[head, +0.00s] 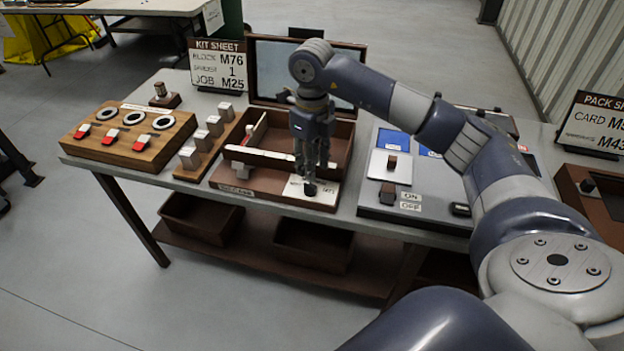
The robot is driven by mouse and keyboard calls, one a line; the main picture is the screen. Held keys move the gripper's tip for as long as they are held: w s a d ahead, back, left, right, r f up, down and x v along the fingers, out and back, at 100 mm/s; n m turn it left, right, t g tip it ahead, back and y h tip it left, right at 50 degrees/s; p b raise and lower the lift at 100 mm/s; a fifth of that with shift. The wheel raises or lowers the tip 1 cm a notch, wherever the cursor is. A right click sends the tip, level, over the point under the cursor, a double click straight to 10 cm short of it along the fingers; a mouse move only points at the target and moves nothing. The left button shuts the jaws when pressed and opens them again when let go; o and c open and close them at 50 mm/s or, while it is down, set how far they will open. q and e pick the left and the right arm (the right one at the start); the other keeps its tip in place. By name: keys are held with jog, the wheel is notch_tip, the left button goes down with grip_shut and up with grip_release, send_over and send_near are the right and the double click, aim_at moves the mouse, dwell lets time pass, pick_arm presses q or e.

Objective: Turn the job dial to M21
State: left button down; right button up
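My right gripper (309,176) points straight down at the front right of a brown wooden box (228,183) with a raised lid. Its fingertips are at a small black knob (309,189), which looks like the job dial, on a pale labelled plate (325,196). The fingers partly hide the knob, and I cannot tell whether they touch or grip it. The dial's markings are too small to read. The kit sheet sign (218,66) behind reads M76, 1 and JOB M25. My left gripper is not in view.
Left of the box stand several pale blocks on a wooden strip (196,160) and a wooden board (115,148) with rings and red clips. Right is a grey panel (375,209) with an ON/OFF label. A pack sign (598,122) stands far right. My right arm crosses above the table.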

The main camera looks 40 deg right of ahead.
aim_at(312, 185)
notch_tip(312, 185, down, 6)
jog(key=shift+f+p, duration=0.2)
jog(key=shift+p, duration=0.1)
jog(key=shift+c, duration=0.3)
grip_shut()
